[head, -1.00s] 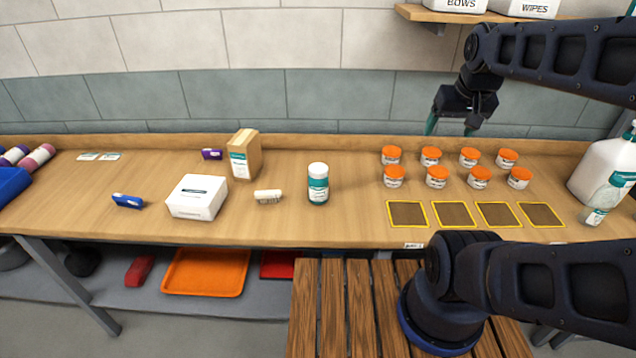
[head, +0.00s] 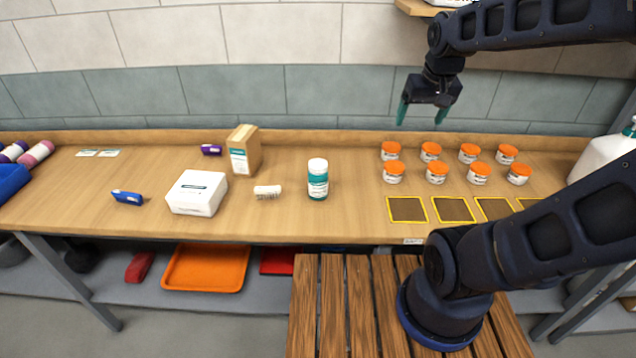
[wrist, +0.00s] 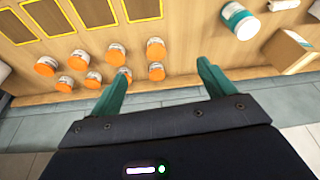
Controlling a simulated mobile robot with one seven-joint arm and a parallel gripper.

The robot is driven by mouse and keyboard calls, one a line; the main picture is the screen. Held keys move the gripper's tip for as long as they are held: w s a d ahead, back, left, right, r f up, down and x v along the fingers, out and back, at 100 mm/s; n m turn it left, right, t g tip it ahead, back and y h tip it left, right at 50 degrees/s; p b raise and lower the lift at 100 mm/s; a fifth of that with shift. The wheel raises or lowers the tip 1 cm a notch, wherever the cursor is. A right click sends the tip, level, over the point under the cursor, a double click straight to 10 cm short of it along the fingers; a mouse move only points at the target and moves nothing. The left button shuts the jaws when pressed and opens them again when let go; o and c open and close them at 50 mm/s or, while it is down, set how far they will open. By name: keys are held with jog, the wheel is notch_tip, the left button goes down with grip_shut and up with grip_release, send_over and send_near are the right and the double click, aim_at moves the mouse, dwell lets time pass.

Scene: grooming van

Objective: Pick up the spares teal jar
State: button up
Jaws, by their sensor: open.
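The teal jar (head: 318,180) stands upright on the bench, a teal body with a white label and white lid. It also shows in the wrist view (wrist: 240,22) at the top right. My gripper (head: 422,118) is open and empty, with two teal fingers, in the air near the back wall, right of the jar and apart from it. Its fingers also show in the wrist view (wrist: 162,70). Nothing hides the jar in the head view.
Several orange-lidded jars (head: 437,173) stand in two rows right of the teal jar, behind yellow-edged dark squares (head: 408,209). Left are a small white roll (head: 267,191), a brown carton (head: 245,150) and a white box (head: 197,193). Bench around the teal jar is clear.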

jog(key=w+a+f+n+g, duration=0.1)
jog(key=w+a+f, duration=0.15)
jog(key=a, duration=0.25)
jog(key=w+a+f+n+g, duration=0.1)
jog(key=w+a+f, duration=0.15)
jog(key=a, duration=0.35)
jog(key=n+g, duration=0.1)
jog(key=n, duration=0.1)
send_over(318, 163)
jog(key=s, duration=0.1)
jog(key=f, duration=0.7)
jog(key=shift+s+d, duration=0.15)
jog(key=shift+d, duration=0.25)
jog(key=shift+a+f, duration=0.2)
jog(key=shift+f, duration=0.45)
notch_tip(318, 163, down, 5)
jog(key=shift+r, duration=0.2)
jog(key=f, duration=0.2)
jog(key=w+f, duration=0.1)
jog(key=f, duration=0.1)
jog(key=shift+a, duration=0.2)
jog(key=shift+w+f, duration=0.1)
jog(key=shift+f, duration=0.5)
jog(key=c, duration=1.1)
